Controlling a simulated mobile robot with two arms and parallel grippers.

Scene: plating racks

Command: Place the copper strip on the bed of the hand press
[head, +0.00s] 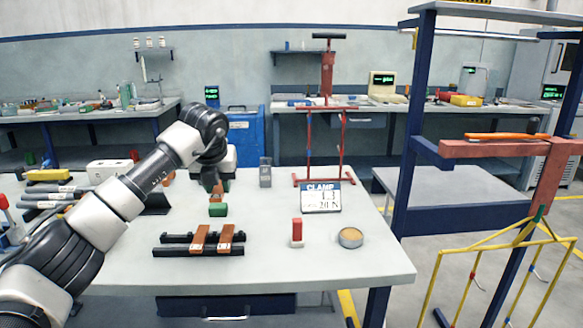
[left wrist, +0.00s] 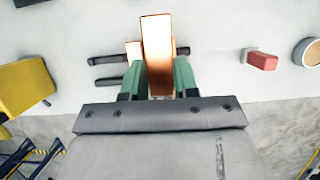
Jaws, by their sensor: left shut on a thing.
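My left gripper (head: 218,207) has green fingers and is over the white table, beyond the black bars. It is shut on a copper strip (left wrist: 157,48), which extends from between the green fingers in the left wrist view. In the head view the strip is mostly hidden by the gripper. Two more copper-brown strips (head: 200,238) lie across two black bars (head: 168,251) on the table. A red upright frame (head: 342,150) stands at the table's back, behind a CLAMP readout (head: 320,197). A red column with a T-handle (head: 327,75) shows above it; I cannot tell whether they are one press. My right gripper is not in view.
A red block (head: 297,230) and a round tin (head: 350,237) stand at the table's right. A small grey block (head: 265,172) stands at the back. A blue post rack with a yellow wire frame (head: 435,280) is at the right. The table's front middle is clear.

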